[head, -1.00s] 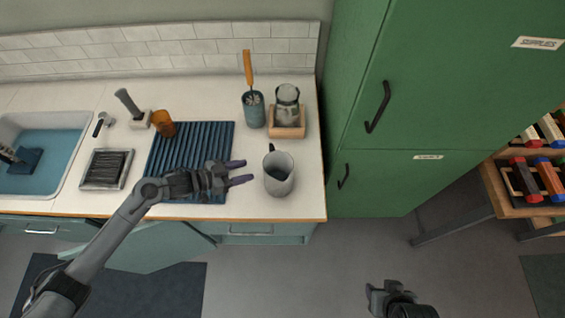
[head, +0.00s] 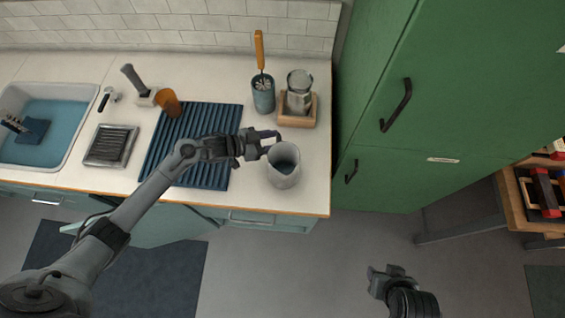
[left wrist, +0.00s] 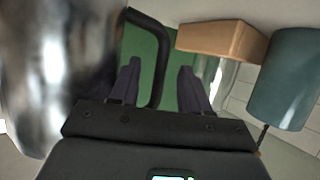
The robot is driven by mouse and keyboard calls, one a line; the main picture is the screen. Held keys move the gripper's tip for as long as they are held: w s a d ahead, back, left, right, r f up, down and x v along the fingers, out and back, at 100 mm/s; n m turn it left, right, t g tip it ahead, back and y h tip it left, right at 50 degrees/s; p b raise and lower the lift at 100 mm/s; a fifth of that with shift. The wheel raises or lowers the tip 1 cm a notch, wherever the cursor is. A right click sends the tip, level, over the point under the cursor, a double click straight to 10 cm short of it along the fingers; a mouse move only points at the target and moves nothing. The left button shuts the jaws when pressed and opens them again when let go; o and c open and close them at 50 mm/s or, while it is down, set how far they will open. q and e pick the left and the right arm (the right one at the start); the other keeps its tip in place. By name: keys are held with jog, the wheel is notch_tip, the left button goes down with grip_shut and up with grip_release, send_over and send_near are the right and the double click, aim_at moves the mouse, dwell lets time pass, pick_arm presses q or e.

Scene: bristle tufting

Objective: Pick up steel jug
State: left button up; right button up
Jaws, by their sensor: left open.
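The steel jug (head: 283,177) stands upright on the counter near its right front edge. My left gripper (head: 270,142) is open at the jug's upper back-left side, by the rim. In the left wrist view the jug's shiny body (left wrist: 50,70) fills the left side. Its black handle loop (left wrist: 161,62) shows between my open fingers (left wrist: 158,80), with the left finger overlapping the inside of the loop. I cannot tell whether a finger touches it. My right gripper (head: 388,273) is low at the bottom right, away from the counter; its jaws are unclear.
Behind the jug are a glass jar (head: 299,86) on a wooden stand (head: 297,120) and a teal cup (head: 263,96) holding a wooden-handled tool. A ribbed blue mat (head: 205,178) lies left. The green cabinet (head: 405,180) stands to the right.

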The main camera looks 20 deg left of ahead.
pick_arm(q)
jog(key=shift+x, duration=1.95)
grip_shut()
jog(key=shift+r, duration=0.1)
